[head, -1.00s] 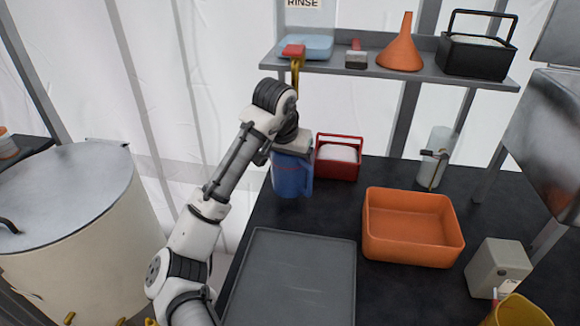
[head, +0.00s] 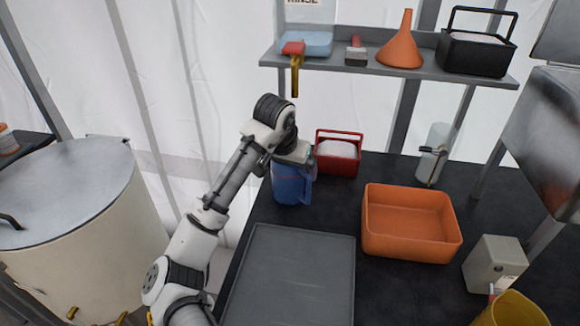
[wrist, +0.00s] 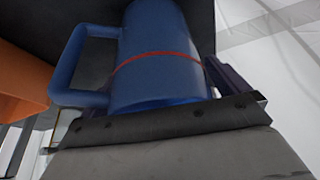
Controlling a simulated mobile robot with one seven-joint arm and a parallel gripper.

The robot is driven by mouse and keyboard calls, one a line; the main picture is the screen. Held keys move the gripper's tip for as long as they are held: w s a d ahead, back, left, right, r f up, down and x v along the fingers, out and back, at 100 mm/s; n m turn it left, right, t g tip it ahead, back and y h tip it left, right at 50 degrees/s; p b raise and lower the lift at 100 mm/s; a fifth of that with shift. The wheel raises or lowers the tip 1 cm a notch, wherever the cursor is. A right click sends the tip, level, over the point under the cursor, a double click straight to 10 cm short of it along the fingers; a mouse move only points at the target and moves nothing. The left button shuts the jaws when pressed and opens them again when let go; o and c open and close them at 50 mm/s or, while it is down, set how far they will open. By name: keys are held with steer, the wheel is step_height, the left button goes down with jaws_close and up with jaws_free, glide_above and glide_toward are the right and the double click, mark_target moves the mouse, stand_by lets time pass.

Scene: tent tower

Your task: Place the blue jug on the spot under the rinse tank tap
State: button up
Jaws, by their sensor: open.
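The blue jug (head: 292,185) stands at the back left of the black counter, partly hidden by my wrist. It fills much of the wrist view (wrist: 160,55), with its handle on the left and a thin red line around its body. My gripper (head: 293,160) is open around the jug; in the wrist view a dark finger shows beside its right side. The brass rinse tank tap (head: 295,78) with a red handle hangs above the jug in the head view. The spot itself is not visible; I cannot tell whether the jug covers it.
A red caddy (head: 338,153) stands close right of the jug. A grey tray (head: 290,280) and an orange bin (head: 411,240) lie nearer. A shelf (head: 400,70) with an orange funnel (head: 401,45) runs above. A large pot (head: 70,225) stands at left.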

steer(key=b+v, duration=0.1)
steer(key=v, duration=1.1)
steer(key=shift+r, duration=0.2)
